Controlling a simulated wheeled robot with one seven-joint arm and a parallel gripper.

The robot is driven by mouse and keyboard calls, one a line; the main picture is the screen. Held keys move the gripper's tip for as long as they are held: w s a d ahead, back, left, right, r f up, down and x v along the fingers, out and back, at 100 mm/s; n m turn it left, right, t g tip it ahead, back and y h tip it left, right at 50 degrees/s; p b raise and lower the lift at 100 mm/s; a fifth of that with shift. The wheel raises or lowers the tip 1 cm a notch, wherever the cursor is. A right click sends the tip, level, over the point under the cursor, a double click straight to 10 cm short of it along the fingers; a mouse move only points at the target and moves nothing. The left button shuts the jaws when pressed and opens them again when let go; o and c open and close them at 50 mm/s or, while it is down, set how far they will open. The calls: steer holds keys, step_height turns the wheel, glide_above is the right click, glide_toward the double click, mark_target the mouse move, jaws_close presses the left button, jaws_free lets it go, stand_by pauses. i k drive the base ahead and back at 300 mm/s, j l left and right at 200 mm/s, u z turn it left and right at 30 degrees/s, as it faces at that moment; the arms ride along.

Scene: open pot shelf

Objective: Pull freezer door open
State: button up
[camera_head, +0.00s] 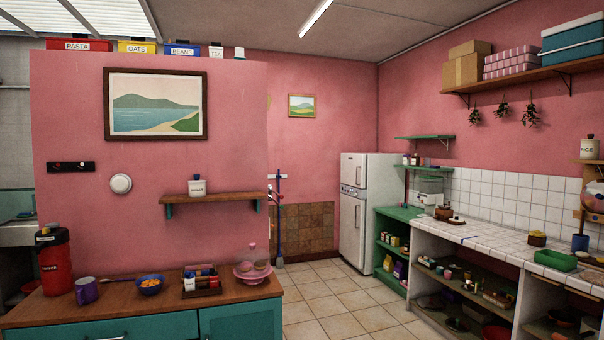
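A white two-door fridge-freezer (367,212) stands upright in the far corner, right of the middle of the view. Its smaller upper door (353,169), which looks like the freezer door, appears closed. The taller lower door (351,230) also appears closed. A dark band with small marks lies between the two doors. The handles are too small to make out clearly. My gripper does not show in this view.
A tiled floor (335,310) runs clear toward the fridge. A wooden-topped teal cabinet (150,300) with a red flask (55,262) bounds it at left. A green shelf unit (393,245) and white-tiled counter (470,237) line the right. A thin stand (279,225) is by the partition.

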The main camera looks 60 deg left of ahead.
mark_target(354, 166)
steer(key=j+u, duration=0.1)
steer(key=u, duration=1.6)
steer(key=i, duration=7.5)
steer(key=i+z, duration=0.2)
steer(key=i, duration=0.65)
steer(key=i+j+z, duration=0.15)
steer(key=i, duration=0.7)
